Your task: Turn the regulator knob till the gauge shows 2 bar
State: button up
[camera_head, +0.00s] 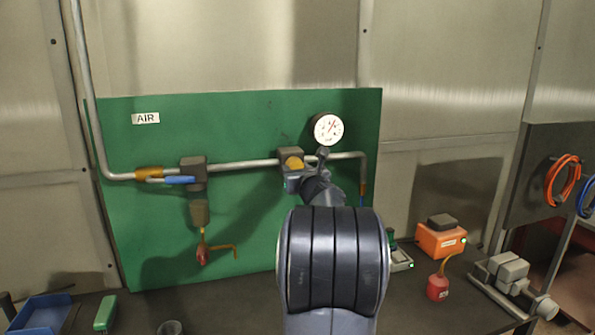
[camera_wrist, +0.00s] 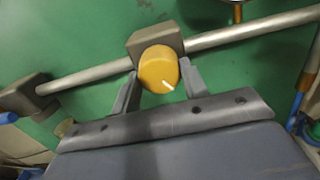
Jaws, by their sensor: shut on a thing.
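The yellow regulator knob (camera_wrist: 158,71) sits on the front of a grey-brown regulator body (camera_wrist: 152,43) on the pipe. A white mark on the knob points to the lower right in the wrist view. My gripper (camera_wrist: 158,82) has one finger on each side of the knob and is shut on it. In the head view the knob (camera_head: 294,163) shows just above my gripper (camera_head: 294,180), partly covered by it. The round white gauge (camera_head: 328,129) stands above the pipe to the right of the regulator. It has a red needle; its reading is too small to tell.
A green panel (camera_head: 150,230) carries the pipe, a blue valve lever (camera_head: 181,180) and a filter bowl (camera_head: 200,212) with a red drain tap (camera_head: 203,252). On the bench stand an orange box (camera_head: 440,240), a red oil can (camera_head: 438,287) and a blue tray (camera_head: 40,314).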

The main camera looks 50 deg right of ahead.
jog(key=shift+n+b, duration=0.3)
jog(key=shift+b, duration=0.1)
jog(key=shift+d+n+b, duration=0.1)
jog(key=shift+n+b, duration=6.6)
jog(key=shift+n, duration=1.9)
jog(key=shift+r, duration=0.1)
jog(key=o, duration=1)
jog(key=shift+s, duration=0.1)
jog(key=b+v, duration=0.3)
jog(key=v, duration=0.7)
jog(key=shift+s, duration=0.35)
